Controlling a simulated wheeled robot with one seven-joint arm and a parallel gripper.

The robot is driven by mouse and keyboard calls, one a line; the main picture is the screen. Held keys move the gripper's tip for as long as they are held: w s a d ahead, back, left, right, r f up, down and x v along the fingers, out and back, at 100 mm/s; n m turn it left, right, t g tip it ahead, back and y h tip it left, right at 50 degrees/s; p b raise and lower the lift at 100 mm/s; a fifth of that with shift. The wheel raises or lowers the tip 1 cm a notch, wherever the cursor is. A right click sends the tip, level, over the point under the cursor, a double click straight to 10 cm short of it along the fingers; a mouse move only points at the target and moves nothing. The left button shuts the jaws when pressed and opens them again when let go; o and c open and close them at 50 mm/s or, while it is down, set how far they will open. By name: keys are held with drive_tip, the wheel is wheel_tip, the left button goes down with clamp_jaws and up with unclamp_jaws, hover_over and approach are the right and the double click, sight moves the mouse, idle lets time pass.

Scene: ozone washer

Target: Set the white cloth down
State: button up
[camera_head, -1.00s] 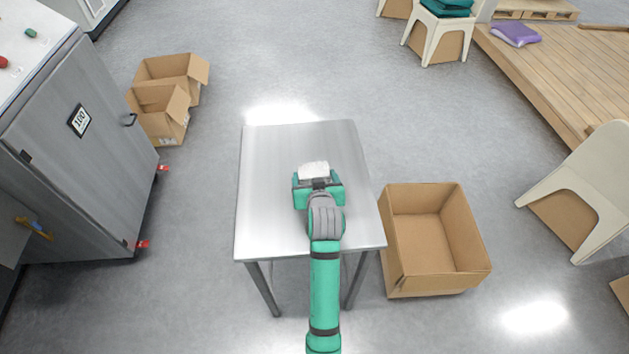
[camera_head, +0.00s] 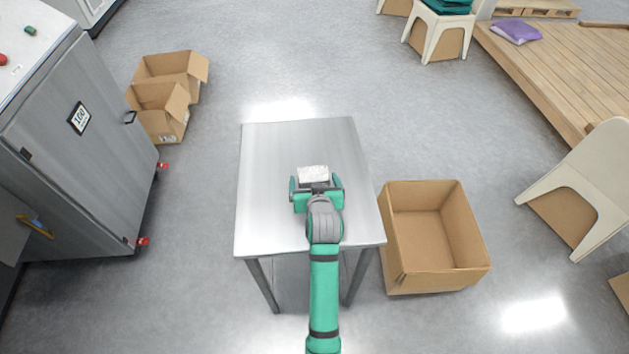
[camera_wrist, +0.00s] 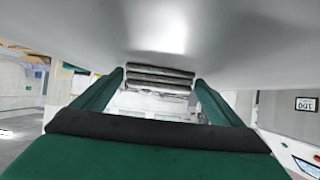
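The white cloth (camera_head: 313,173) is a small folded bundle on the metal table (camera_head: 275,155), near the table's middle. In the wrist view the cloth (camera_wrist: 160,78) shows as stacked folds against the table surface, which fills the top of that picture. My gripper (camera_head: 315,181) is low over the table at the cloth's near side. The cloth's near edge is partly hidden behind my gripper in the head view.
An open cardboard box (camera_head: 435,235) stands on the floor right of the table. A grey washer cabinet (camera_head: 75,140) is at the left, with smaller boxes (camera_head: 165,95) beyond it. A white chair (camera_head: 585,190) and a wooden platform (camera_head: 560,75) are at the right. The tabletop around the cloth is clear.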

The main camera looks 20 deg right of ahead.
drive_tip(key=shift+s+d+f, duration=0.15)
drive_tip(key=shift+s+f, duration=0.05)
drive_tip(key=shift+f, duration=0.25)
drive_tip(key=shift+r, duration=0.35)
drive_tip(key=v, duration=1.2)
drive_tip(key=shift+w+r, duration=0.1)
drive_tip(key=shift+r, duration=0.2)
